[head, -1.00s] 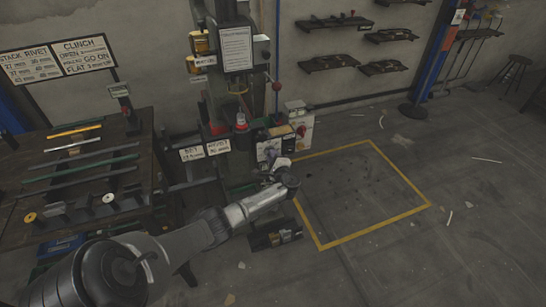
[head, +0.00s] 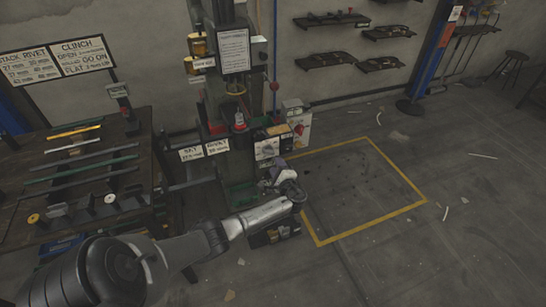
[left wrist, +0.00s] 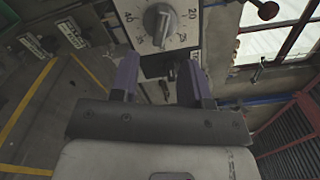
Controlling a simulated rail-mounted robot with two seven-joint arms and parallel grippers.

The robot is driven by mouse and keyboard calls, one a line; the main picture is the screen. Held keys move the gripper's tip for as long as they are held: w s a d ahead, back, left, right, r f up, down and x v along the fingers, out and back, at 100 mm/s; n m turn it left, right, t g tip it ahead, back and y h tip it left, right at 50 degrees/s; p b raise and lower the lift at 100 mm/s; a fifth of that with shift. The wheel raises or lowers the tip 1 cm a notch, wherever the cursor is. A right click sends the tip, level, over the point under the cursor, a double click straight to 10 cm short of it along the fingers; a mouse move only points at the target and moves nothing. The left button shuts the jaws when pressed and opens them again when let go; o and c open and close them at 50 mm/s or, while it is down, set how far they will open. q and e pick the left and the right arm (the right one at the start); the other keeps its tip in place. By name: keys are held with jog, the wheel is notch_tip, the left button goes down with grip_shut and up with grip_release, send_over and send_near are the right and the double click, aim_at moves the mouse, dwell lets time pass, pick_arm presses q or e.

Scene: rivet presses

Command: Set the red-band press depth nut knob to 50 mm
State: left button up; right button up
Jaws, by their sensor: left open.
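The press (head: 215,90) stands against the wall, with a red part (head: 216,128) low on its column. The knob's exact setting cannot be told. My left gripper (left wrist: 160,80) is open and empty, its two purple fingers apart and short of the knob. In the head view, the left gripper (head: 272,176) is low in front of the press. My right gripper is not in view.
A work table (head: 75,170) with strips and spools stands at the left. A box with a red knob (head: 298,130) is right of the press. The yellow-outlined floor area (head: 365,190) is mostly clear.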

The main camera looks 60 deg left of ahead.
pick_arm(q)
jog(key=d+p, duration=0.1)
jog(key=d, duration=0.6)
jog(key=shift+s, duration=0.45)
jog(key=shift+a, duration=0.1)
